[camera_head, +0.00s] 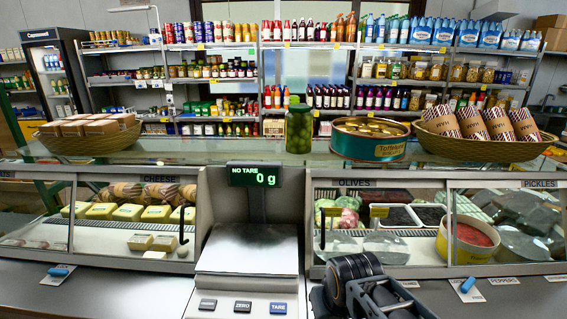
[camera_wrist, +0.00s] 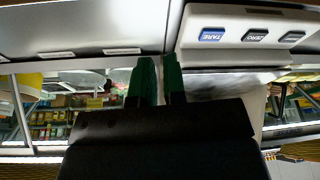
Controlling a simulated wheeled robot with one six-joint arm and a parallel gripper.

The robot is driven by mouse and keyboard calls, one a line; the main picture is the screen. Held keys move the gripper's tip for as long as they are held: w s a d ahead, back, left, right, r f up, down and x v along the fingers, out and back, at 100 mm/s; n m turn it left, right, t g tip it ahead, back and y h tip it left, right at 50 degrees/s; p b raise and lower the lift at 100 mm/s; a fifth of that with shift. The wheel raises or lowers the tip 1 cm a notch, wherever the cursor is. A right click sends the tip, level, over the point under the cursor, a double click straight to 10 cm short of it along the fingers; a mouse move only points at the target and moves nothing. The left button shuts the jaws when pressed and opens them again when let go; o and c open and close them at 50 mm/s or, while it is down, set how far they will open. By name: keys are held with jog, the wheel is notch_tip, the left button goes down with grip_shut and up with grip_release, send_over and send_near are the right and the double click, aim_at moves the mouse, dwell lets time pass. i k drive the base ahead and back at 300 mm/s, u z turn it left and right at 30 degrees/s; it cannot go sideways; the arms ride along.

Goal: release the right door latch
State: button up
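The right display case's sliding glass front has a dark upright handle (camera_head: 322,228) at its left edge. A small blue lever on a white plate (camera_head: 467,284) lies on the counter in front of the right case. I cannot tell for certain which of these is the right door latch. In the wrist view, my gripper (camera_wrist: 160,62) shows two green fingers, close together with a narrow empty gap between them. It touches nothing that I can see. In the head view my arm is at the bottom, right of the scale, and the fingertips are hidden.
The scale (camera_head: 247,256) stands between the cases, reading 0 g; its buttons also show in the wrist view. A matching blue lever (camera_head: 58,271) lies at left. A jar (camera_head: 299,129), a tin (camera_head: 369,138) and baskets stand on top.

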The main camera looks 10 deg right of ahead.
aim_at(470, 281)
jog(key=u, duration=1.8)
jog(key=k, duration=1.05)
jog(key=z, duration=1.95)
jog(key=i, duration=0.5)
